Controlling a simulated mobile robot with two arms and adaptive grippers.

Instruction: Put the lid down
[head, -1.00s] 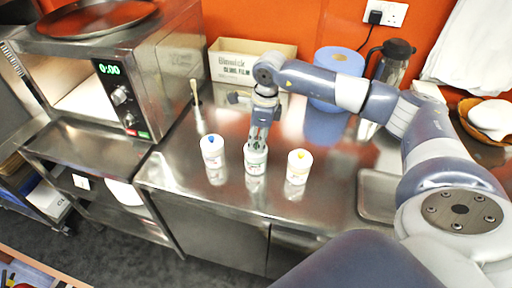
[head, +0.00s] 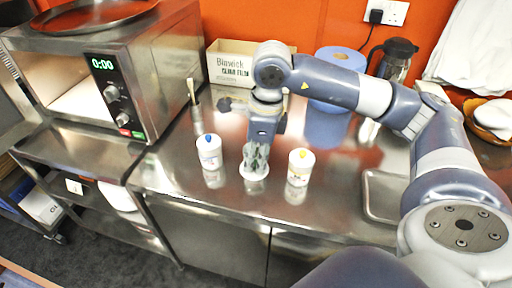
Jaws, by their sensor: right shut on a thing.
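My right gripper (head: 255,162) points down over the steel counter, with its fingers closed around the top of a white round lid (head: 253,174). The lid is low, close to the counter; I cannot tell whether it touches. The body of the middle tub does not show and may be hidden behind the fingers. A white tub with a blue knob (head: 209,153) stands upright to the left. A white tub with a yellow knob (head: 300,166) stands upright to the right. My left gripper is not in view.
An oven (head: 125,88) stands at the left, with a brush in a holder (head: 194,99) beside it. A cardboard box (head: 229,68), a blue roll (head: 340,58) and a dark jug (head: 395,58) are at the back. A sunken tray (head: 383,195) lies right. The front counter strip is clear.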

